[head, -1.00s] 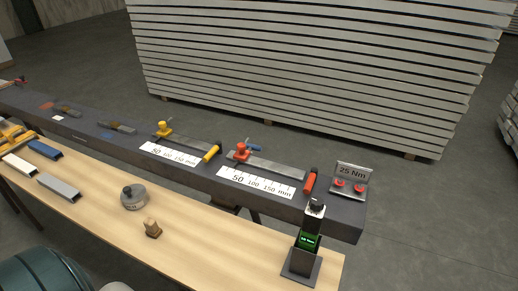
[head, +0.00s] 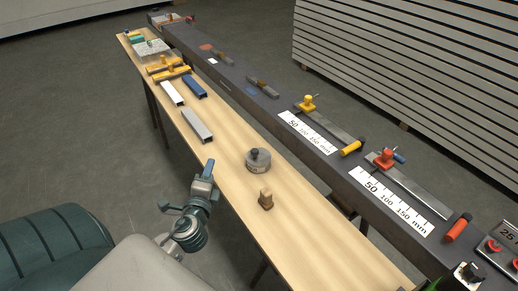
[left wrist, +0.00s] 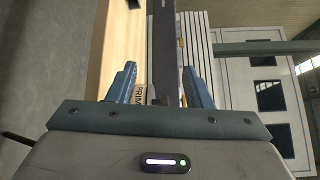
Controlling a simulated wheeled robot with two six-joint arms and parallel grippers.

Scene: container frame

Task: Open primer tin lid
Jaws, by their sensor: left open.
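The primer tin (head: 258,161) is a squat grey round tin with a dark knob on its lid. It stands upright on the wooden bench, and the lid looks seated. My right gripper is out of view.
A small wooden block-like piece (head: 266,199) stands just in front of the tin. Grey (head: 197,125), white and blue channel pieces lie farther up the bench. A dark beam (head: 330,172) with scales and clamps runs behind. The bench between gripper and tin is clear.

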